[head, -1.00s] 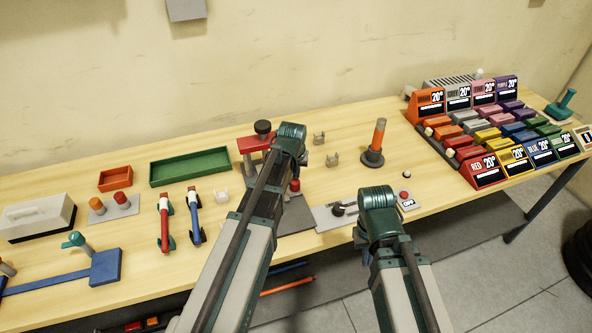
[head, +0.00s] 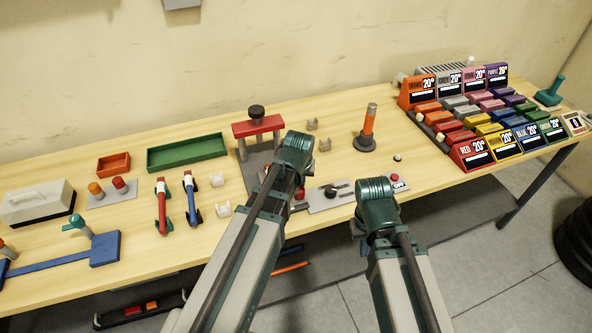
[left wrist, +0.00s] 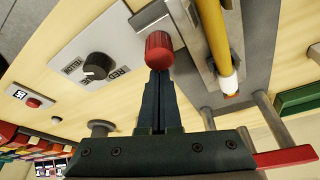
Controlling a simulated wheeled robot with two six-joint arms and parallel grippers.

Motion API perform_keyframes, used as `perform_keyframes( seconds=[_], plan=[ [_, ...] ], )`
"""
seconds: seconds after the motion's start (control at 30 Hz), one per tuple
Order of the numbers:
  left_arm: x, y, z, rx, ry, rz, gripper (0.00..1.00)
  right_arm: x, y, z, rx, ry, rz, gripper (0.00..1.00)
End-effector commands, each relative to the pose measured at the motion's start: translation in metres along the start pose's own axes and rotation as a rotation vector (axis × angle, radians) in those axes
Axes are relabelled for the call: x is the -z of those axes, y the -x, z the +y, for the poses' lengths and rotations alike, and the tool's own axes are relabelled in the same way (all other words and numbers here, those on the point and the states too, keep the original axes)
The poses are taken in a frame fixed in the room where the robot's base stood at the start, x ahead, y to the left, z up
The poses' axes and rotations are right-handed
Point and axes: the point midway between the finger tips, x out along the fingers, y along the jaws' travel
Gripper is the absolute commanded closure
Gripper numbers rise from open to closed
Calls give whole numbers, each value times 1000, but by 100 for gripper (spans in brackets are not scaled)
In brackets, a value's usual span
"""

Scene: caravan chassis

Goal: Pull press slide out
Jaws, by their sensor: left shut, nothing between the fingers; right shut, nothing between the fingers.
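The press (head: 257,128) stands on the table behind my left arm, with a red crossbar, grey posts and a black knob on top. Its grey base is partly hidden by that arm. A red knob (head: 300,194) shows just right of the arm; in the left wrist view the red knob (left wrist: 159,48) sits beside a metal channel holding a yellow rod (left wrist: 217,45). My left gripper (left wrist: 160,78) is shut and empty, its fingertips right at the red knob; contact is unclear. My right gripper (head: 362,230) is at the table's front edge, its fingers mostly hidden by its wrist.
A grey plate with a black dial (head: 331,192) and a red button (head: 395,180) lie to the right. An orange-banded post (head: 368,127) stands behind them. A green tray (head: 188,152) and coloured price-tagged bins (head: 470,155) flank the area. Small clips (head: 324,145) stand near the press.

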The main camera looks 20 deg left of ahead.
Motion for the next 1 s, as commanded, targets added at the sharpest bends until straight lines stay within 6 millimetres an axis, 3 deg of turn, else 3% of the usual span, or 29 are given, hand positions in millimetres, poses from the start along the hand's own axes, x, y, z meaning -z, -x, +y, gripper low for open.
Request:
perform_keyframes(
  seconds=[0.1, 0.53, 0.87, 1.0],
  plan=[
    [-12, 4, 4, 0, -1, 0, 100, 0, 0, 0, 0, 0, 0, 100],
    [-9, 3, 5, -1, 0, -3, 100, 0, 0, 0, 0, 0, 0, 100],
    [28, -10, 6, 0, 1, 1, 100, 0, 0, 0, 0, 0, 0, 100],
    [28, 18, 5, 0, 0, 2, 100, -2, 25, 2, 0, 0, 0, 100]
  ],
)
